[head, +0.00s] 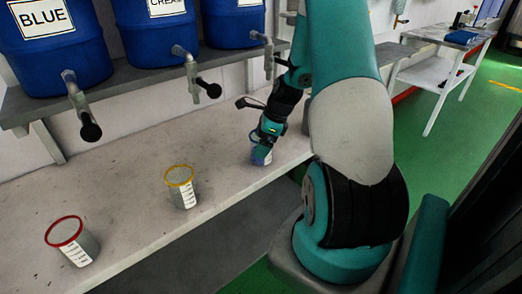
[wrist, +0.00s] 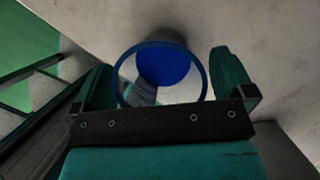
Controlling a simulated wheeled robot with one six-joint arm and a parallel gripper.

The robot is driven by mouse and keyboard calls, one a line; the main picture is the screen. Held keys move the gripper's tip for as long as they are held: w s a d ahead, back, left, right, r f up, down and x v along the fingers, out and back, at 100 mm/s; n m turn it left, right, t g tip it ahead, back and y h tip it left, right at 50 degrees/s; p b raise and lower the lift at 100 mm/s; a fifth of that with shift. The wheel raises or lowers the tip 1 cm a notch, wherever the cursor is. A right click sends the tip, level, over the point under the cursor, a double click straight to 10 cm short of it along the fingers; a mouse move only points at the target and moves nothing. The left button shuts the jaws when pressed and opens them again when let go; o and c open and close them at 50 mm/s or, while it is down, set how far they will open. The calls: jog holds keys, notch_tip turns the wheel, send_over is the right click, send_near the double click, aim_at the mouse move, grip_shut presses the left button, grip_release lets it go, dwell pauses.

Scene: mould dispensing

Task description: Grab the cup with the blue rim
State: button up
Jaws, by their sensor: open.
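The cup with the blue rim (head: 260,156) stands on the pale bench at the right in the head view, partly hidden by my gripper (head: 266,140). In the wrist view the blue rim (wrist: 206,88) shows as a ring, with deep blue inside it. My gripper (wrist: 165,85) is open there, with one teal finger on the left and one on the right of the cup. I cannot tell whether either finger touches the cup.
A yellow-rimmed cup (head: 181,189) and a red-rimmed cup (head: 73,243) stand farther left on the bench (head: 125,180). Blue barrels (head: 55,60) with taps (head: 203,80) sit on a shelf above. Bench between the cups is clear. A white side table (head: 440,72) stands at the back right.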

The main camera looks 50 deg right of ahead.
jog(key=shift+w+f, duration=0.1)
jog(key=shift+f, duration=0.15)
jog(key=c, duration=1)
jog(key=shift+r, duration=0.1)
jog(key=shift+c, duration=0.2)
